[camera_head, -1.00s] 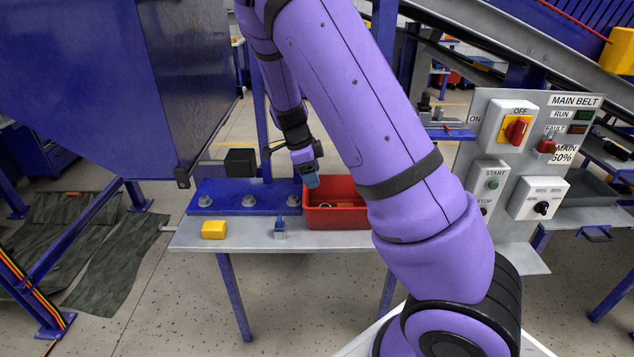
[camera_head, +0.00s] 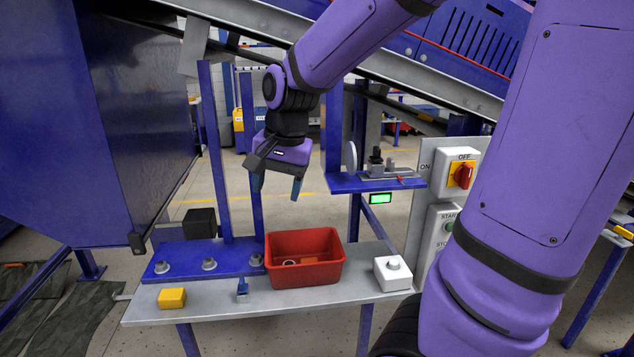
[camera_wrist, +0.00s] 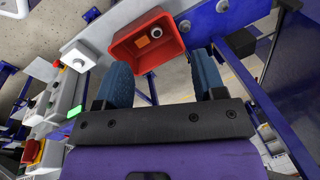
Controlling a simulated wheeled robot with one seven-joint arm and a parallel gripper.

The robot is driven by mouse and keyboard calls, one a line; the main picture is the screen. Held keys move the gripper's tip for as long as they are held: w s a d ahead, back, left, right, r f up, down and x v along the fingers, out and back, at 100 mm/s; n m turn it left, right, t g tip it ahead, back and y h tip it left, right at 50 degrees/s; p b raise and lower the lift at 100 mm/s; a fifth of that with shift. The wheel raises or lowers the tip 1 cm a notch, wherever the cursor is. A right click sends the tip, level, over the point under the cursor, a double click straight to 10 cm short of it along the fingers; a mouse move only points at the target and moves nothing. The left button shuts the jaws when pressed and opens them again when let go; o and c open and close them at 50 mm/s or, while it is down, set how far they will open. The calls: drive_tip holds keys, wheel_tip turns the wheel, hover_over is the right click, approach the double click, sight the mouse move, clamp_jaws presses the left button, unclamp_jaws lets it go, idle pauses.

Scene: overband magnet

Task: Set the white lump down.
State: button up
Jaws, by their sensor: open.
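The only white lump-like thing I see is a white block with a grey round top (camera_head: 393,272). It sits upright on the right end of the grey bench (camera_head: 340,294), just right of the red bin (camera_head: 318,277). It also shows at the upper left of the wrist view (camera_wrist: 79,57). My gripper (camera_head: 277,187) hangs in the air above and behind the red bin, apart from the white block. Its two blue fingers are spread, with nothing between them in the wrist view (camera_wrist: 162,80).
A few small items lie in the red bin. A yellow block (camera_head: 172,298) and a small blue item (camera_head: 242,290) stand on the bench's left. A blue plate (camera_head: 185,260) with grey knobs lies behind them. A blue shelf (camera_head: 375,182) is right of my gripper.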

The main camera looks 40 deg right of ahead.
drive_tip(key=s+a+r+n+t, duration=0.1)
drive_tip(key=s+r+n, duration=0.2)
drive_tip(key=s+n, duration=0.2)
drive_tip(key=s+a+r+n+t+h, duration=0.1)
drive_tip(key=s+a+r+n+t, duration=0.1)
drive_tip(key=s+n, duration=0.3)
drive_tip(key=shift+s+r, duration=0.55)
drive_tip(key=shift+s, duration=1.55)
